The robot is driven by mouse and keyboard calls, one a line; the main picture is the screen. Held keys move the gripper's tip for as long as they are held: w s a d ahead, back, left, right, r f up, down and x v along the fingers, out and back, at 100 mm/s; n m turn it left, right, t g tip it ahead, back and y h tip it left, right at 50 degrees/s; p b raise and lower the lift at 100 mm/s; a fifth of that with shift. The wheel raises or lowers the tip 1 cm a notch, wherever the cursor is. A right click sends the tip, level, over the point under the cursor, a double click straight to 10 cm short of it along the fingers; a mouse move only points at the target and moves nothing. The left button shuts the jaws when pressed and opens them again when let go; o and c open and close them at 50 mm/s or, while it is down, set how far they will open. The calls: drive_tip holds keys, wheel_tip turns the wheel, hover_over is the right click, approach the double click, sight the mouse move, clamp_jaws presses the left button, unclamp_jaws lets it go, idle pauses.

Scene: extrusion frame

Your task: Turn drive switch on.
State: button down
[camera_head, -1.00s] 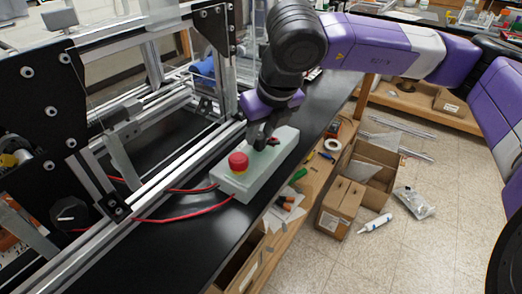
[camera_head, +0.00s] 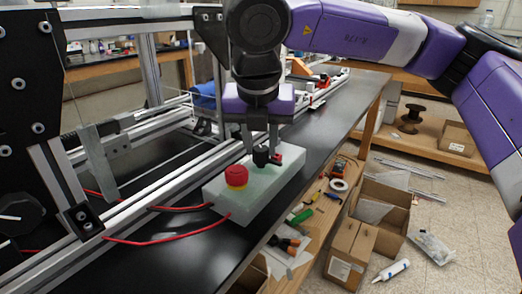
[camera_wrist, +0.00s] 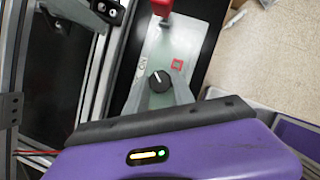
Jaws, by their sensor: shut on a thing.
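A pale grey-green control box (camera_head: 222,199) lies on the black bench top, with a red mushroom button on a yellow collar (camera_head: 237,176) at its near end. The drive switch, a black knob (camera_head: 262,160), is on its top farther along. My gripper (camera_head: 261,152) reaches down from above and is shut on the knob, a finger on each side. In the wrist view the knob (camera_wrist: 160,81) sits between the grey fingers, its white mark pointing up and slightly left. An "ON" label (camera_wrist: 142,65) is left of it and a red label (camera_wrist: 178,65) is right.
An aluminium extrusion frame (camera_head: 150,183) with black plates runs along the left of the box. Red cables (camera_head: 165,237) run from the box to the left. Cardboard boxes (camera_head: 350,246) and loose tools lie low on the right. The bench beyond the box has clear room.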

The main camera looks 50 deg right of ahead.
idle(0.4)
drive_tip(key=c, duration=1.1)
unclamp_jaws()
drive_tip(key=shift+o, duration=0.2)
drive_tip(key=p+v, duration=0.2)
drive_tip(key=v, duration=0.6)
drive_tip(key=shift+d, duration=0.1)
